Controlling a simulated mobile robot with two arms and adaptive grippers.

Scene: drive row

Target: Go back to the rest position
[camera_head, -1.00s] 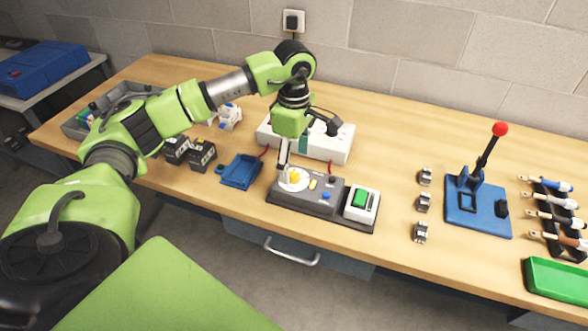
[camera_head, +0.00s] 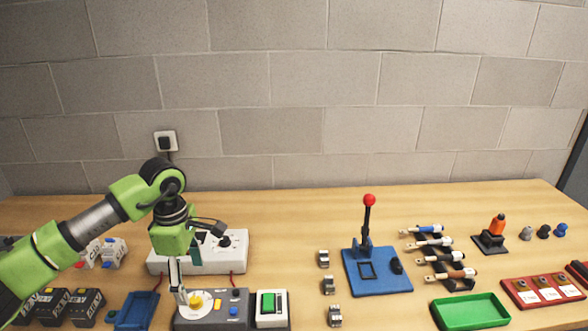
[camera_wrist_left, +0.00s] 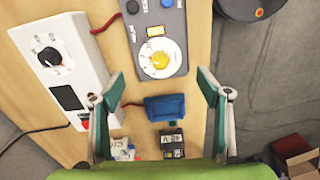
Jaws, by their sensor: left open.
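My left gripper (camera_head: 180,296) hangs over the front left of the bench, fingers pointing down, just left of the yellow knob (camera_head: 197,302) on the grey control box (camera_head: 240,312) in the head view. In the left wrist view my left gripper (camera_wrist_left: 160,72) is open and empty. Its fingertips stand wide apart, one on each side of the picture. The yellow knob on its white dial (camera_wrist_left: 144,68) shows between and slightly beyond them. I cannot tell the exact height above the dial. My right gripper is in neither view.
Close by are a white power unit (camera_head: 208,260), a blue tray (camera_head: 134,312), black batteries (camera_head: 84,308) and a green button (camera_head: 268,302). Farther right stand a blue lever press (camera_head: 378,280), a tool rack (camera_head: 450,275) and a green tray (camera_head: 472,313). Block wall behind.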

